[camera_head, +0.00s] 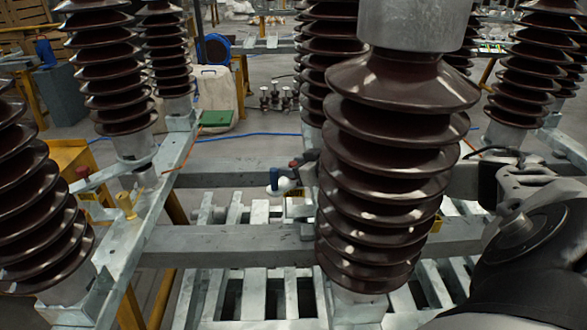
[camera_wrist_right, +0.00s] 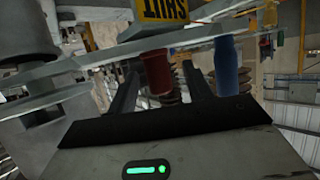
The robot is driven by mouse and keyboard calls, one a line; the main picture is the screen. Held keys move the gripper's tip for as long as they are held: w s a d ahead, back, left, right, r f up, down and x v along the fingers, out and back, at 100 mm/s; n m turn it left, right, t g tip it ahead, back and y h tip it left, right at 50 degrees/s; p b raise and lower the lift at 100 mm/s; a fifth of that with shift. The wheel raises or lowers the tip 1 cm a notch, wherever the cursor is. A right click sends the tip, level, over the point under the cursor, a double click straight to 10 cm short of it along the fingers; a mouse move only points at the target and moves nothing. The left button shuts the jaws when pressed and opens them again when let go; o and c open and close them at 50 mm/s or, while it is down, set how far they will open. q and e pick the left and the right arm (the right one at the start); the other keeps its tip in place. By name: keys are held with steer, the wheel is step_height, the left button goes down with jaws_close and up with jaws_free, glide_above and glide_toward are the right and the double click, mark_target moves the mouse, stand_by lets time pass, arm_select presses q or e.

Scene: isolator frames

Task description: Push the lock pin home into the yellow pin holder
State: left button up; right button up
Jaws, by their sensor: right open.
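A yellow block lettered SHUT (camera_wrist_right: 158,12) shows upside down at the top of the right wrist view. It may be the pin holder; a small yellow patch (camera_head: 295,195) also shows beside the front insulator in the head view. A red cylinder (camera_wrist_right: 155,72) hangs below a grey bar, and a blue cylinder (camera_wrist_right: 226,65) is to its right. I cannot tell which is the lock pin. My right gripper (camera_wrist_right: 160,88) is open, its two dark fingers on either side of the red cylinder; contact is unclear. In the head view the front insulator hides much of it. My left gripper is not in view.
A large brown ribbed insulator (camera_head: 388,160) stands in front of my right arm. More insulators (camera_head: 105,75) stand at left and right. Grey steel beams (camera_head: 225,245) cross the middle. A yellow peg (camera_head: 127,205) stands on the left rail.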

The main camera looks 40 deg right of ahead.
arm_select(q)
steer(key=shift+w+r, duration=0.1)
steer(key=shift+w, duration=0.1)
arm_select(e)
steer(key=shift+w, duration=0.1)
steer(key=c, duration=1.1)
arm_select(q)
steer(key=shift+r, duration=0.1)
